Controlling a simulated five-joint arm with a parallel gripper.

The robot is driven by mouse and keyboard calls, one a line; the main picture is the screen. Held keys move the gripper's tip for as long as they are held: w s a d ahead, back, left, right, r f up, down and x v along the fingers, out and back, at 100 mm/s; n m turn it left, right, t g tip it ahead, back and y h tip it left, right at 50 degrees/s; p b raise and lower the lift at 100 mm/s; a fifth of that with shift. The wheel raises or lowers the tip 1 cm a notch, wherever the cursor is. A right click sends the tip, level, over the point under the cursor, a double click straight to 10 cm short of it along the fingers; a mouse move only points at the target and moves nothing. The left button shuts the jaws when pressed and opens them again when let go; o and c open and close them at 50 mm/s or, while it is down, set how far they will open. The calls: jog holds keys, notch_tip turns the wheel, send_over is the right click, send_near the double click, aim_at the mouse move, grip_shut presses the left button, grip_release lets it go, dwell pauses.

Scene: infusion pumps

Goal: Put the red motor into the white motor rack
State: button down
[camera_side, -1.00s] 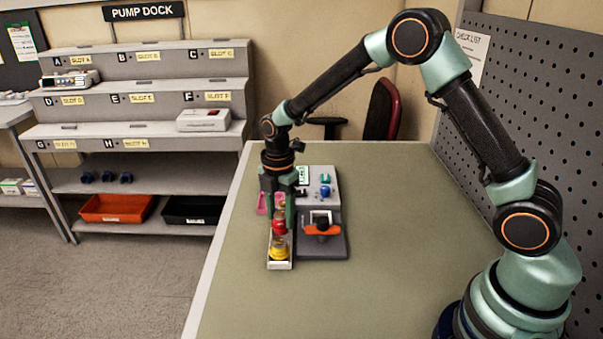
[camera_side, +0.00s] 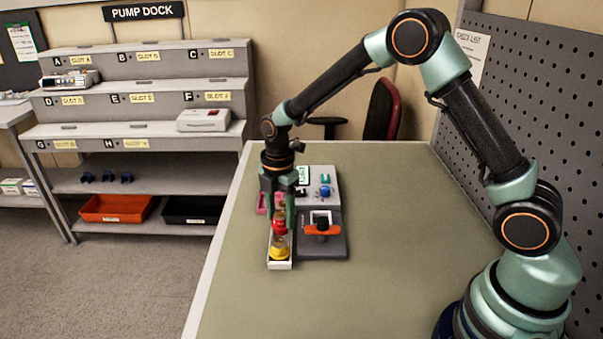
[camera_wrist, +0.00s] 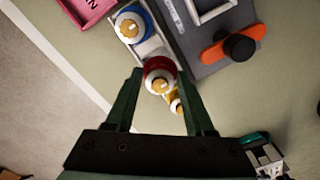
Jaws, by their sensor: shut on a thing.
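The red motor (camera_side: 279,228) is between the fingers of my gripper (camera_side: 281,226), which is shut on it. In the wrist view the red motor (camera_wrist: 158,70) shows its round top between the fingertips (camera_wrist: 161,76). It is at the middle of the white motor rack (camera_side: 280,266); I cannot tell whether it is seated or just above. A yellow motor (camera_side: 279,252) stands at the rack's near end, partly hidden behind the red one in the wrist view (camera_wrist: 175,104). A blue motor (camera_wrist: 133,27) is at the rack's other end, hidden by my gripper in the side view.
A grey pump unit (camera_side: 332,247) with an orange-and-black clamp (camera_side: 321,229) lies close to the right of the rack. A pink tray (camera_side: 262,204) is just behind the rack, left of my gripper. The table is clear to the right and in front.

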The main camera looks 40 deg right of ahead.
jog(key=shift+f, duration=0.95)
jog(key=c, duration=0.8)
grip_release()
jog(key=shift+r, duration=0.1)
jog(key=shift+r, duration=1)
jog(key=o, duration=0.6)
jog(key=shift+r, duration=0.1)
